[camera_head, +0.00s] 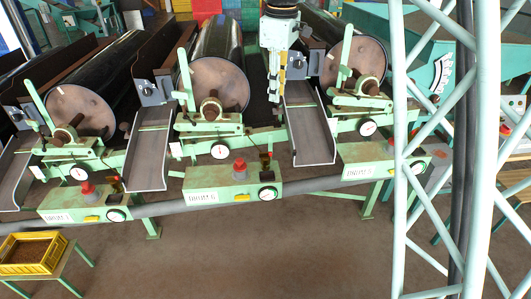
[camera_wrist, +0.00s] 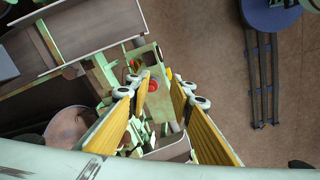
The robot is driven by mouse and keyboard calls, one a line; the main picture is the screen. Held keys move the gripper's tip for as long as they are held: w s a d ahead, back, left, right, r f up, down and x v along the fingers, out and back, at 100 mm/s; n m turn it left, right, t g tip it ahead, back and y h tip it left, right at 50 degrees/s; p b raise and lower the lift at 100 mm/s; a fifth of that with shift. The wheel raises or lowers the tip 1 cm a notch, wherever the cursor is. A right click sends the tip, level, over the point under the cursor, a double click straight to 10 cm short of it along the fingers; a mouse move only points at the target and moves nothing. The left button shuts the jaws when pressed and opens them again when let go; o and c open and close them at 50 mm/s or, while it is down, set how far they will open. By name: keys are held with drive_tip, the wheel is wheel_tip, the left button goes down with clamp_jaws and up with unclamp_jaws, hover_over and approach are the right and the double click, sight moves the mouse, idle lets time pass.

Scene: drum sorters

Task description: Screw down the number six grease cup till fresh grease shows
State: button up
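Three drum sorters stand in a row in the head view: left drum (camera_head: 80,108), middle drum (camera_head: 218,82) and right drum (camera_head: 355,62). Each has a brown rounded fitting at its bearing: left (camera_head: 62,135), middle (camera_head: 210,107), right (camera_head: 369,86). I cannot tell which is the number six grease cup; the box labels are too small to read surely. My gripper (camera_head: 276,95) hangs empty above the chute between the middle and right drums. In the wrist view its yellow fingers (camera_wrist: 160,90) are apart, with a red knob (camera_wrist: 153,85) visible beyond them.
Green control boxes (camera_head: 215,190) with red knobs and dials line the front. Sloping chutes (camera_head: 307,125) lie between drums. A pale lattice column (camera_head: 400,150) crosses the right side. A yellow crate (camera_head: 50,255) is at lower left. The brown floor in front is clear.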

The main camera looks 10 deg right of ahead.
drive_tip(key=w+f+n, duration=0.3)
drive_tip(key=w+f, duration=0.7)
drive_tip(key=f, duration=0.1)
drive_tip(key=n+g+b, duration=0.1)
drive_tip(key=n, duration=0.2)
hover_over(266, 156)
wheel_tip(266, 156, down, 14)
drive_tip(key=shift+w+f, duration=0.15)
drive_tip(key=shift+w, duration=0.2)
drive_tip(key=shift+f+m, duration=0.15)
drive_tip(key=shift+m, duration=0.15)
drive_tip(key=shift+f+b, duration=1.5)
drive_tip(key=shift+f, duration=5.25)
drive_tip(key=shift+c, duration=0.5)
clamp_jaws()
